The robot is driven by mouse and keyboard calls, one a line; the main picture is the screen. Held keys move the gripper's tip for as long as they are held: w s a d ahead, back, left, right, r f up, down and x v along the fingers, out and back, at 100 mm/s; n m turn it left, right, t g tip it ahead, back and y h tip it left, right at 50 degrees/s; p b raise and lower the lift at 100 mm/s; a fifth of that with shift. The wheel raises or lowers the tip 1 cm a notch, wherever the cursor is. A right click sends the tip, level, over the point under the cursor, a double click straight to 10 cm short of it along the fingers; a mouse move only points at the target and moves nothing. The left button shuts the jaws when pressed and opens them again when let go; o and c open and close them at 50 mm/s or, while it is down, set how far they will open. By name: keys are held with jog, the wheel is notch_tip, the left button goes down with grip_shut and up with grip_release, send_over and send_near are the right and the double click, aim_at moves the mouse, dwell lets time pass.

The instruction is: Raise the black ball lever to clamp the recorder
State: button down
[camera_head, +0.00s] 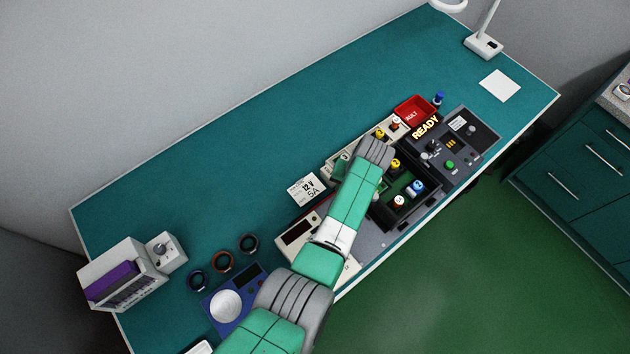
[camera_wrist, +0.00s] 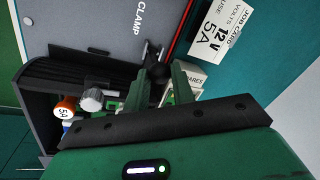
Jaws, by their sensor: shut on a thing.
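My gripper (camera_wrist: 168,72) shows in the wrist view with its green fingers close together around a dark round knob, the black ball lever (camera_wrist: 157,66). The fingers hide part of it, and its stem is hard to make out. The grey panel marked CLAMP (camera_wrist: 110,30) lies just beyond the fingertips. A dark box (camera_wrist: 48,80), which may be the recorder, stands left of the fingers; I cannot tell whether it is clamped. In the head view the dark box (camera_head: 433,196) also shows, and my arm hides the lever and the fingers.
Coloured fuses stand in and around the dark box, including an orange-topped one (camera_wrist: 64,108). A lit READY sign (camera_head: 425,128), a red tray (camera_head: 414,110) and a control panel (camera_head: 470,140) are at the right. A 12 V 5A job card (camera_head: 307,189) lies left of my arm.

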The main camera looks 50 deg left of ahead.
jog(key=c, duration=1.2)
grip_release()
jog(key=r, duration=0.2)
jog(key=d+r+p, duration=0.1)
jog(key=r, duration=0.4)
jog(key=shift+w+d+r, duration=0.25)
jog(key=shift+w+r, duration=0.05)
jog(key=shift+w, duration=0.05)
